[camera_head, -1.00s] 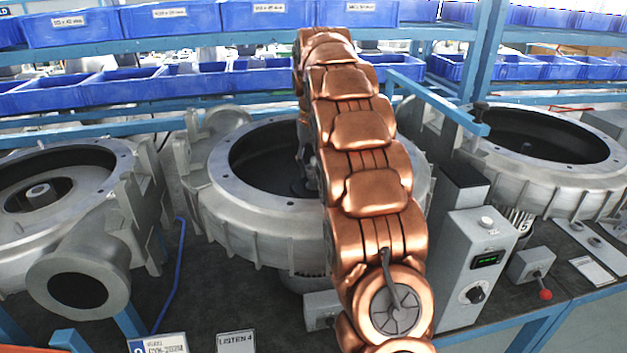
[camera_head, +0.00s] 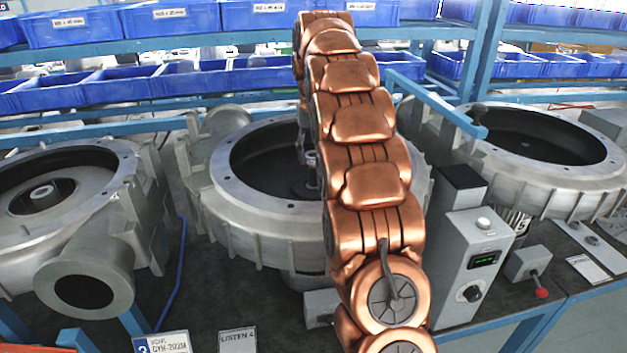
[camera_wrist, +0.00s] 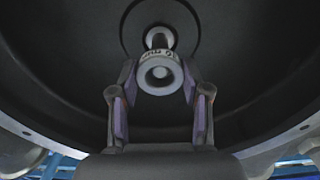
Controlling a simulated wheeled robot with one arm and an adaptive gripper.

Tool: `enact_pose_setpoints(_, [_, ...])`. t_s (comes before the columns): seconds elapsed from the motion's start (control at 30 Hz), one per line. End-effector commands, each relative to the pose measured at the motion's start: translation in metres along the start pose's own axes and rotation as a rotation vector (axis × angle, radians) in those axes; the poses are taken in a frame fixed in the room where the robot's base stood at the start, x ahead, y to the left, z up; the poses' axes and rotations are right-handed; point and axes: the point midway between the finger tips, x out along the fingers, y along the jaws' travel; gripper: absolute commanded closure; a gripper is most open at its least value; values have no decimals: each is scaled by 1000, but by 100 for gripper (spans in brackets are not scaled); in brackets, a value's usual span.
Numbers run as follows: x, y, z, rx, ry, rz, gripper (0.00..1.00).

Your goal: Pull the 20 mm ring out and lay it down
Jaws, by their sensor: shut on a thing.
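The grey ring (camera_wrist: 160,76), with dark lettering on its upper face, shows in the wrist view between the two fingers of my gripper (camera_wrist: 159,80). The purple-padded fingers are shut on it from both sides. The shaft (camera_wrist: 160,38) shows right behind the ring; I cannot tell whether the ring is still around it. Both are inside the dark bowl of the middle blower casing (camera_head: 225,185).
Other blower casings stand at left (camera_head: 110,170) and right (camera_head: 480,160). A grey control box (camera_head: 475,265) with a green display stands right of my arm. A blue bracket (camera_head: 435,100) reaches over the bench. Blue bins (camera_head: 170,20) line the shelves behind.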

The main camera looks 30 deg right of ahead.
Motion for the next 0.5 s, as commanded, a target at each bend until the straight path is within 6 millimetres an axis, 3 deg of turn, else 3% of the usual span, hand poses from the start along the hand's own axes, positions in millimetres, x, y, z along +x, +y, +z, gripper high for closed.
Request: enact_pose_setpoints(0.5, [-22, 0, 0, 0, -1, 0, 100])
